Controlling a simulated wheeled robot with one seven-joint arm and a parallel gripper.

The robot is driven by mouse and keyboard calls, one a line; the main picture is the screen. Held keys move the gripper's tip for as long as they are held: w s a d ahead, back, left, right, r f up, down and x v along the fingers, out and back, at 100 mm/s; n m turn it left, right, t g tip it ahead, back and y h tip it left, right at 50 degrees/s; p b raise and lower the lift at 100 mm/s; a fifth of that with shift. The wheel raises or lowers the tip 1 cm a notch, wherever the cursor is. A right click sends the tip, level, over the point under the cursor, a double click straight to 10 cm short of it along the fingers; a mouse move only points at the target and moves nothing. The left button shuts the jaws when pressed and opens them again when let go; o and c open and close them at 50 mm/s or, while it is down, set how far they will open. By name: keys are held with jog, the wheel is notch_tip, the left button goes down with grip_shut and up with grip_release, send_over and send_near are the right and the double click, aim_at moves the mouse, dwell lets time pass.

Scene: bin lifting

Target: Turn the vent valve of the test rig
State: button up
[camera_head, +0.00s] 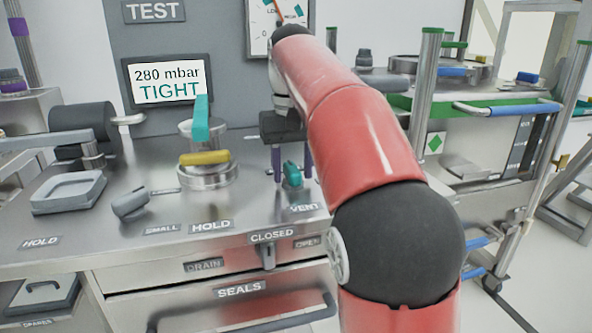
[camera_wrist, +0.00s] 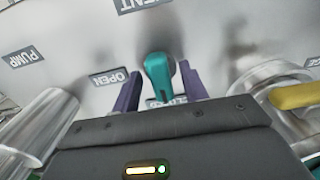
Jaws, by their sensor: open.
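The vent valve is a small teal lever knob (camera_head: 293,174) on the steel bench top, behind the VENT label (camera_head: 304,207). It also shows in the wrist view (camera_wrist: 158,74), upright in the picture between my fingers. My gripper (camera_head: 291,177) points down over it with two purple fingers. In the wrist view my gripper (camera_wrist: 160,72) is open, one finger on each side of the knob, with a gap visible on both sides. An OPEN label (camera_wrist: 109,78) lies left of the knob; another label near the knob's lower end is partly hidden.
A display (camera_head: 168,80) reads "280 mbar TIGHT". Left of the valve stands a round steel fitting with a yellow handle (camera_head: 205,157) and a teal upright lever (camera_head: 201,118). A grey knob (camera_head: 130,203) and a grey tray (camera_head: 68,191) sit farther left. A cart (camera_head: 480,105) stands right.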

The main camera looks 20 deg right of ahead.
jog(key=shift+c, duration=0.2)
grip_shut()
jog(key=shift+m, duration=0.3)
jog(key=m, duration=0.3)
jog(key=shift+r+m, duration=0.1)
jog(key=shift+m, duration=0.2)
jog(key=m, duration=1.3)
jog(key=shift+m, duration=0.3)
